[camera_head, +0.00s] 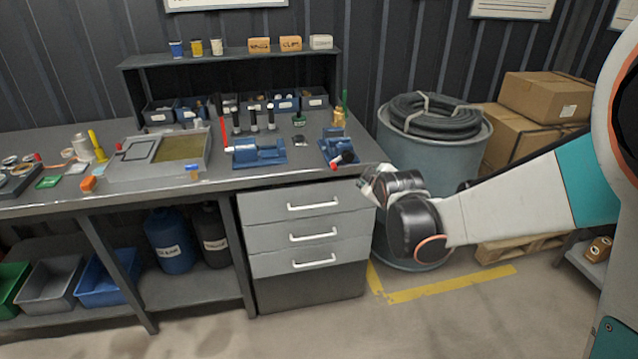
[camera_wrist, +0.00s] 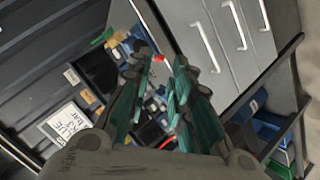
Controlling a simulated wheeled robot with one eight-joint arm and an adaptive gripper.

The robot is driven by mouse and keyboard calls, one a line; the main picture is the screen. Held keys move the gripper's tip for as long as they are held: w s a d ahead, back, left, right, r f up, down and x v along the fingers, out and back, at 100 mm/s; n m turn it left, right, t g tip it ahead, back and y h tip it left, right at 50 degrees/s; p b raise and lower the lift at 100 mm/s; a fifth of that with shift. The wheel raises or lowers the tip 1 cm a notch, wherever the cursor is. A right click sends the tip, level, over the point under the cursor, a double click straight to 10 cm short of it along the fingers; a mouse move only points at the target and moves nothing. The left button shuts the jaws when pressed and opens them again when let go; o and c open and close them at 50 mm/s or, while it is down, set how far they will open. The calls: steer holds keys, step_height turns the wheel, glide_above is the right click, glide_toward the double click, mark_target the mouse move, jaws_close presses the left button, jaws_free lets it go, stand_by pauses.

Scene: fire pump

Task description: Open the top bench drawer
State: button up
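The top drawer (camera_head: 270,204) is the uppermost of three grey drawers under the right end of the bench. It looks closed, with a white bar handle (camera_head: 312,204) across its front. In the wrist view, the top drawer's handle (camera_wrist: 207,46) is the leftmost of three white handles, right of my fingers. My gripper (camera_head: 366,184) is to the right of the drawer fronts, near the bench's right corner and apart from the handle. In the wrist view my gripper (camera_wrist: 168,64) shows two teal-padded fingers with a gap between them and nothing held.
The bench top (camera_head: 225,183) carries a blue vise (camera_head: 258,153), a tray and small tools. A large grey drum (camera_head: 460,150) with a coiled hose stands behind my gripper. Cardboard boxes (camera_head: 545,97) are at the back right. The floor before the drawers is clear.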

steer(key=w+a+f+n+t+y, duration=0.1)
steer(key=w+a+f+n+t, duration=0.1)
steer(key=w+a+f+n, duration=0.55)
steer(key=n+t+y, duration=0.1)
steer(key=n+y, duration=0.1)
glide_toward(313, 207)
steer(key=shift+b+x, duration=0.95)
steer(key=shift+x, duration=4.35)
steer(key=shift+f, duration=0.1)
steer(key=shift+c, duration=0.6)
jaws_close()
